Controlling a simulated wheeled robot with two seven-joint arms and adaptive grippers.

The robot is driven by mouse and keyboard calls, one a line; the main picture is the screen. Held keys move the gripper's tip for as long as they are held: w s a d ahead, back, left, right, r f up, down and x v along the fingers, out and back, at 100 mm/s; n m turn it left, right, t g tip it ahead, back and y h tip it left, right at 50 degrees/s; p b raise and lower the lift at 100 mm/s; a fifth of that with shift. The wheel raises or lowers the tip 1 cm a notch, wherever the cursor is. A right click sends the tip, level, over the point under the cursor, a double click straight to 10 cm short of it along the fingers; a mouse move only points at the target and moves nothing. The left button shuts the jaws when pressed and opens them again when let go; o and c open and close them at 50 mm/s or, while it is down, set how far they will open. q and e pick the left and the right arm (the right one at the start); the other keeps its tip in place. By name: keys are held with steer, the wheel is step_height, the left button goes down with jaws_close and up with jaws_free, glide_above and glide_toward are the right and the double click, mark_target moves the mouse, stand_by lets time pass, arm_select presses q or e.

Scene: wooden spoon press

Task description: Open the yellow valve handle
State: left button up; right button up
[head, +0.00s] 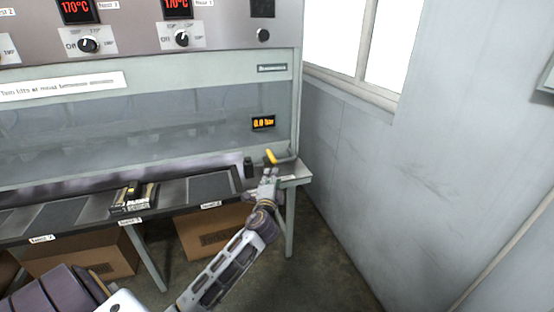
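The yellow valve handle (271,157) is a small yellow piece near the right end of the press front, just above the table edge. My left gripper (268,175) is right at the handle, reaching up from below. It overlaps the handle's lower part in the picture. The fingers are too small to tell whether they are shut on it or only beside it. My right gripper is out of the picture.
A pressure display (263,122) above the handle reads 0.0 bar. A dark post (248,168) stands just left of my gripper. A black and yellow device (133,197) sits on the table. Cardboard boxes (215,228) stand below. A grey wall (440,170) bounds the right side.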

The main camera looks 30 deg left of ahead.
arm_select(q)
steer(key=shift+s+a+r+m+y, duration=0.1)
steer(key=shift+s+a+m+y, duration=0.1)
steer(key=shift+a+m+y, duration=0.3)
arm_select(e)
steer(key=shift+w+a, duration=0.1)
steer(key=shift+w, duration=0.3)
arm_select(q)
steer(key=shift+d, duration=0.1)
steer(key=shift+w, duration=0.15)
glide_toward(273, 157)
steer(key=shift+x, duration=1.35)
steer(key=x, duration=0.5)
steer(key=shift+f, duration=0.4)
steer(key=shift+x, duration=0.9)
steer(key=shift+w+a, duration=0.2)
steer(key=shift+w, duration=0.1)
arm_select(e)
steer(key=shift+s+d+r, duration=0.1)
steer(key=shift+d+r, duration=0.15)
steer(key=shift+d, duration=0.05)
